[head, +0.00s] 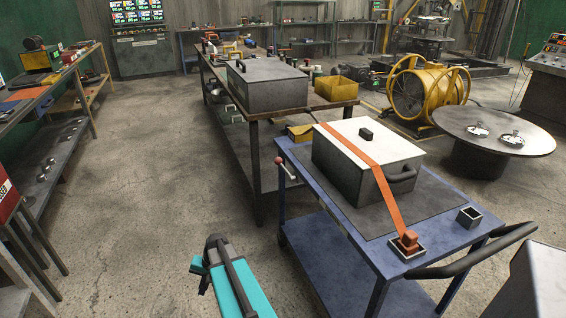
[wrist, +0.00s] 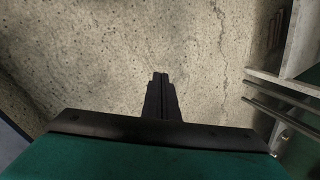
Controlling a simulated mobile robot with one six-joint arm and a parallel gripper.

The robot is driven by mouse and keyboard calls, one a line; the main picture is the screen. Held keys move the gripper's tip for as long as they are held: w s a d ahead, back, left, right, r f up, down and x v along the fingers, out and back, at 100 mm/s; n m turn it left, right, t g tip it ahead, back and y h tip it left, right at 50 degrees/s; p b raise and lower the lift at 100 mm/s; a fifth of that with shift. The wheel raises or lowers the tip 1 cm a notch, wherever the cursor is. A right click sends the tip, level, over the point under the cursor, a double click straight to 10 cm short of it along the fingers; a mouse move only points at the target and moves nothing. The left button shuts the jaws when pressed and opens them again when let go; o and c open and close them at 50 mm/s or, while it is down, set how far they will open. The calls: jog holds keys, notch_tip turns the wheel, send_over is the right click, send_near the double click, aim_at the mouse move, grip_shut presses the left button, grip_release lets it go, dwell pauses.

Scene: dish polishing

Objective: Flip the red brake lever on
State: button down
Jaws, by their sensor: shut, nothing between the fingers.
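The brake lever is on the blue cart (head: 345,238), at its left side near the far corner. It shows as a small red knob (head: 279,160) on a short pale rod. My gripper (wrist: 160,78) is shut and empty in the wrist view, over bare concrete floor. In the head view my teal arm is at the bottom centre, left of the cart and apart from the lever. The lever does not show in the wrist view.
A grey box (head: 350,178) with a white lid sits on the cart under an orange strap (head: 365,165). A black push handle (head: 475,255) juts out right. A long workbench (head: 258,125) stands behind. Floor to the cart's left is clear.

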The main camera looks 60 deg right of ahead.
aim_at(280, 161)
jog(key=w+d+r+m+t+h, duration=0.1)
jog(key=d+r+m, duration=0.1)
jog(key=d+r, duration=0.45)
jog(key=w+d+r+m+t, duration=0.1)
jog(key=d+r+m+t, duration=0.15)
jog(key=d, duration=0.65)
jog(key=s+d+r+m+t+h, duration=0.1)
jog(key=s+d+r, duration=0.3)
jog(key=d+r, duration=0.5)
jog(key=s+d+r+m+t+h, duration=0.1)
jog(key=s+d+r+m+h, duration=0.2)
jog(key=d+r, duration=0.6)
jog(key=s+d+r+m+t+h, duration=0.2)
jog(key=s+d+r, duration=0.5)
jog(key=d, duration=0.9)
notch_tip(280, 161, up, 2)
jog(key=shift+s+r+m+h, duration=0.2)
jog(key=shift+r+m+h, duration=0.1)
jog(key=shift+m, duration=0.55)
jog(key=shift+w+d+f, duration=0.1)
jog(key=shift+p+x, duration=0.9)
jog(key=shift+x, duration=6.05)
jog(key=shift+f, duration=0.15)
